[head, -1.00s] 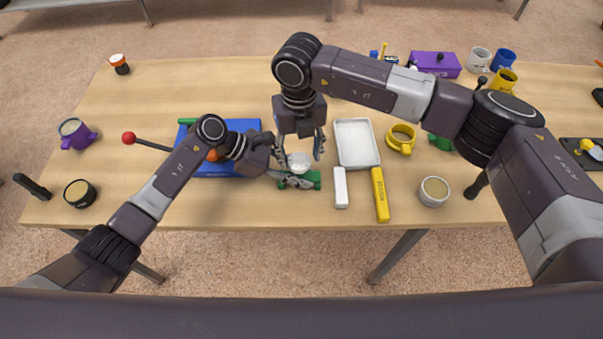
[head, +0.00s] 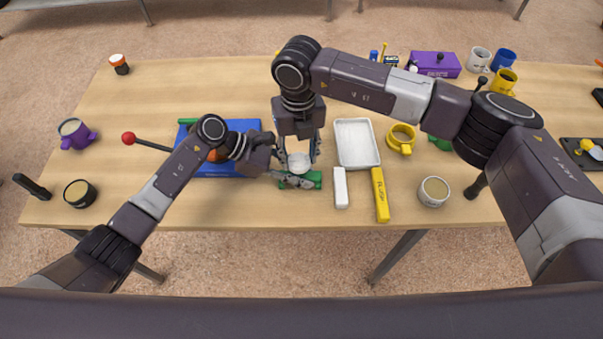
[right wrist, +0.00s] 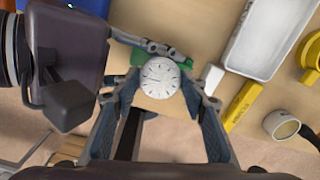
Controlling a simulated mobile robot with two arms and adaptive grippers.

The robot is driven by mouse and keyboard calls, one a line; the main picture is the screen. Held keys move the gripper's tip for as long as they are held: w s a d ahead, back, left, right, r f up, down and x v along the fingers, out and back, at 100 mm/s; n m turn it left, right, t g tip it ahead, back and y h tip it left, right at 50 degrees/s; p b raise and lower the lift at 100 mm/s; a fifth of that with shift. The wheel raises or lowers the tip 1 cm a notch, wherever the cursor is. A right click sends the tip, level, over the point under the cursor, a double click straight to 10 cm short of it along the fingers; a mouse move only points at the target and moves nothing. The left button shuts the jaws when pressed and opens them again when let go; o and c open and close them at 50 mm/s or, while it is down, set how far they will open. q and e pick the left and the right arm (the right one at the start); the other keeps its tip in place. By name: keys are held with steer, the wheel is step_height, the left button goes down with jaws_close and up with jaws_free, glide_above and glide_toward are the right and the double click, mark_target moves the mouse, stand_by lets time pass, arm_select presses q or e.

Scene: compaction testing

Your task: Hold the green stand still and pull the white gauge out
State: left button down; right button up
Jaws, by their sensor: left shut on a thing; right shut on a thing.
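The white gauge (head: 299,162) is a round dial. It stands at the green stand (head: 314,180) near the table's front edge. In the right wrist view the gauge (right wrist: 160,77) faces the camera, with the green stand (right wrist: 137,57) partly showing behind it. My left gripper (head: 297,180) comes in from the left, low down, and is shut on the green stand. My right gripper (head: 300,156) points down from above and is shut on the gauge, one finger on each side. The fingers hide part of the stand and the gauge's lower part.
A white tray (head: 375,160), a white block (head: 340,188) and a yellow bar (head: 380,196) lie close to the right. A blue board (head: 190,170) lies to the left, behind my left arm. A yellow mug (head: 400,138) stands farther right. The table's front edge is near.

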arm_select(q)
steer(key=shift+a+f, duration=0.1)
steer(key=shift+a, duration=0.1)
arm_select(e)
steer(key=shift+d+r, duration=0.15)
steer(key=shift+r, duration=0.6)
steer(key=shift+w+r, duration=0.1)
steer(key=shift+r, duration=0.35)
arm_select(q)
steer(key=shift+d, duration=0.1)
arm_select(e)
steer(key=shift+r, duration=1.85)
arm_select(q)
steer(key=c, duration=1.6)
jaws_free()
steer(key=v, duration=1.2)
steer(key=shift+d, duration=0.1)
